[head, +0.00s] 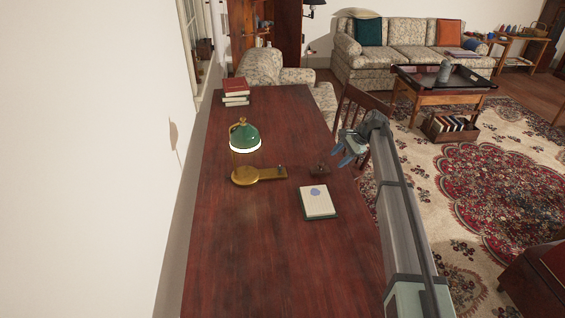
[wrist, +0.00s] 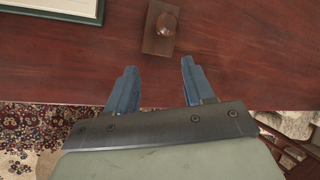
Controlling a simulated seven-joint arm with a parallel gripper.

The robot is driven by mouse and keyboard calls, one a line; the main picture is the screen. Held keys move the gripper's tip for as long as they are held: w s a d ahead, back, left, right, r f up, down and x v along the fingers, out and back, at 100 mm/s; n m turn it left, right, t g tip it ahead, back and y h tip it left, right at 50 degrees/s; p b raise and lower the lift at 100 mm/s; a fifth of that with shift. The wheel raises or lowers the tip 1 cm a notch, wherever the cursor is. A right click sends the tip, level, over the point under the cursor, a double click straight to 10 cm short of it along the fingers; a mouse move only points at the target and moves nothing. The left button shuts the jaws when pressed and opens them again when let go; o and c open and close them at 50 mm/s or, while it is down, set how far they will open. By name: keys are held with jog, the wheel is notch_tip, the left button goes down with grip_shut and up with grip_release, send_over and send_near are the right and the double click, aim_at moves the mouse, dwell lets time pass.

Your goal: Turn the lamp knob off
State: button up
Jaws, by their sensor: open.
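A lamp with a green shade (head: 245,139) and a bright white lower rim stands on a brass base (head: 246,176) on the desk. A flat brass arm with a small dark piece at its end (head: 280,169) reaches right from the base. A small wooden block (head: 319,171) sits apart, further right near the desk's edge. In the wrist view the block (wrist: 150,44) carries a rounded brown knob (wrist: 166,25). My gripper (head: 345,150) is open and empty at the desk's right edge. In the wrist view its blue fingers (wrist: 156,66) point towards the block, not touching it.
A notepad (head: 317,201) lies on the dark red desk (head: 240,255) in front of the block. Stacked books (head: 236,91) lie at the desk's far left. A wooden chair (head: 355,112) stands beyond my gripper. The front of the desk is clear.

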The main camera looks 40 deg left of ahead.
jog(key=s+a+r+m+g+h, duration=0.1)
jog(key=s+a+r+h, duration=0.1)
jog(key=s+a+r, duration=0.4)
jog(key=s+a+r+h, duration=0.1)
jog(key=s+a+r, duration=0.25)
jog(key=a, duration=0.55)
send_near(280, 166)
jog(key=x, duration=0.7)
jog(key=shift+s+f, duration=0.1)
jog(key=shift+f, duration=0.2)
jog(key=shift+c, duration=0.4)
grip_shut()
